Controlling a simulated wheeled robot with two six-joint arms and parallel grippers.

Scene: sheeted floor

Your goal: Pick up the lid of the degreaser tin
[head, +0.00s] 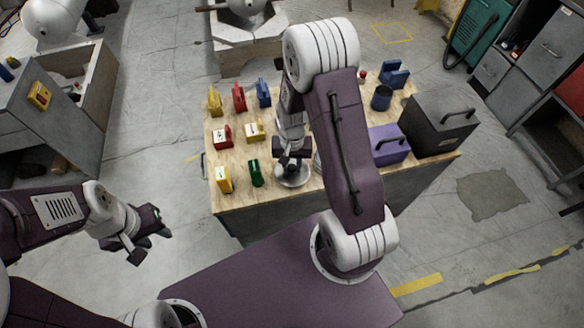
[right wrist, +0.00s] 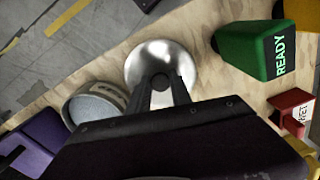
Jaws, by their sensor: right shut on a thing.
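The lid (right wrist: 162,66) is a round, shiny silver disc with a dark knob in the middle. My right gripper (right wrist: 161,88) is shut on the knob, and the lid also shows below the gripper in the head view (head: 292,178). An open tin (right wrist: 95,108) with a pale rim and grey inside stands beside the lid in the right wrist view, apart from the gripper. I cannot tell how far the lid is above the table. In the head view the tin is mostly hidden by my right arm. My left gripper (head: 153,244) is open and empty, left of the table.
The wooden table (head: 225,196) carries several red, yellow and blue blocks. A green READY block (right wrist: 254,50) is near the lid. A purple box (head: 387,146) and a dark toolbox (head: 437,124) stand at the right. The floor left of the table is clear.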

